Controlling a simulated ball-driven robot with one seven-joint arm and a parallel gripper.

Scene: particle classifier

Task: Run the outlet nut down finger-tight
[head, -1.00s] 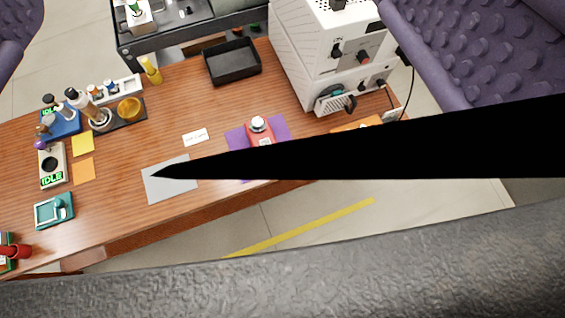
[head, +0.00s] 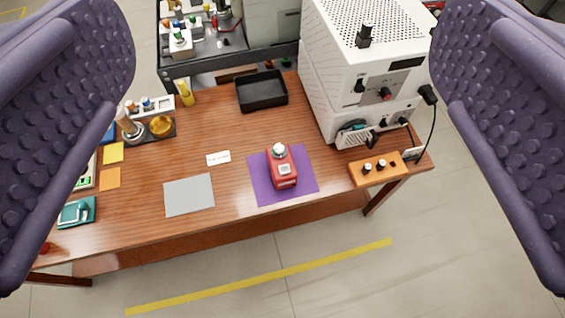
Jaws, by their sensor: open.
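My gripper (head: 282,288) shows as two purple padded fingers at the left and right edges of the head view. It is wide open and empty, with the bench well beyond it. The white classifier (head: 322,65) stands at the back right of the wooden bench. It has a vented top, a black fitting (head: 364,37) on top, and knobs on its front. Low on its front are a round teal-ringed port (head: 352,127) and a black part beside it. I cannot tell which small part is the outlet nut.
A red device (head: 282,170) sits on a purple mat (head: 307,182). An orange box (head: 378,168) with knobs is at the right end. A black tray (head: 262,91), grey pad (head: 189,195) and bottle rack (head: 152,107) are on the bench. The front middle floor is clear.

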